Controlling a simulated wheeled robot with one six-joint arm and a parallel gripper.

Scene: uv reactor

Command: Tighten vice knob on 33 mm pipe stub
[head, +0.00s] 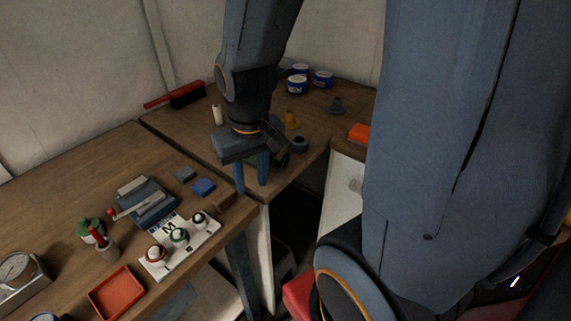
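A blue-grey block-like fixture (150,208) sits on the left workbench, with a pale bar lying across it and a small red knob (112,212) at its left end. It looks like the vice, but I cannot tell for certain. The pipe stub cannot be clearly told apart from the pale bar. My gripper (251,186) points down near the corner where the benches meet, right of and apart from the fixture. Its two blue fingers are spread, with nothing seen between them.
A white board (180,247) with several round-topped items, a red tray (117,293), a gauge (17,272) and blue blocks (203,187) crowd the left bench (60,205). Blue-and-white tubs (297,84), a red brush (178,97) and an orange block (360,133) lie on the back bench.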

